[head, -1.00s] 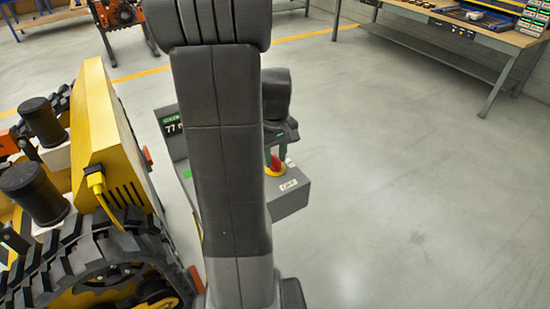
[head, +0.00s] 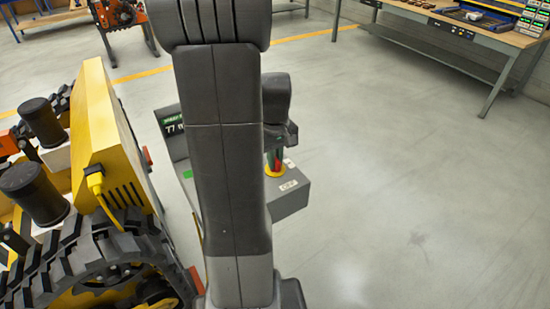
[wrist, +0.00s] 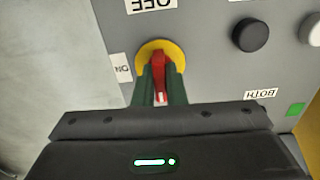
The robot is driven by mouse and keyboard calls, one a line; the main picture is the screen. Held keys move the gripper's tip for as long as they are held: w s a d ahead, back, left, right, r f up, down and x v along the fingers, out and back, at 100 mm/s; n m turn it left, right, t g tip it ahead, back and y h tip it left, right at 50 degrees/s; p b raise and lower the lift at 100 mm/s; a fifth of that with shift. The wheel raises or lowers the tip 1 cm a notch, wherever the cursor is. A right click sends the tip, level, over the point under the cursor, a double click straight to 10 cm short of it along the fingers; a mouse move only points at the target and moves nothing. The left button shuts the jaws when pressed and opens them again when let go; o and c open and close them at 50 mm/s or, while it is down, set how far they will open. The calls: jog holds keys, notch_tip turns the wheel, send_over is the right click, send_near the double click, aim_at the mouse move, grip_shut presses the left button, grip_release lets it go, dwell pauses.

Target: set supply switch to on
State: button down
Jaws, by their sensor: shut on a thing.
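The supply switch (wrist: 157,60) is a red handle on a yellow disc, on a grey panel. My gripper (wrist: 159,88) is shut on the handle, one green finger on each side. In the head view my gripper (head: 275,160) points down at the switch's yellow disc (head: 275,173), with the red mostly covered.
The grey control box (head: 288,203) carries a display (head: 172,124), partly behind my arm. A black knob (wrist: 250,35) and a white knob (wrist: 314,29) sit beside the switch. A yellow tracked carrier (head: 105,130) stands close on the left. The floor to the right is clear up to a workbench (head: 470,35).

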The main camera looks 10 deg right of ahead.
jog(key=m, duration=0.9)
jog(key=shift+p, duration=0.3)
jog(key=m, duration=0.4)
jog(key=shift+r+m, duration=0.1)
jog(key=shift+m, duration=2)
jog(key=c, duration=1.5)
grip_release()
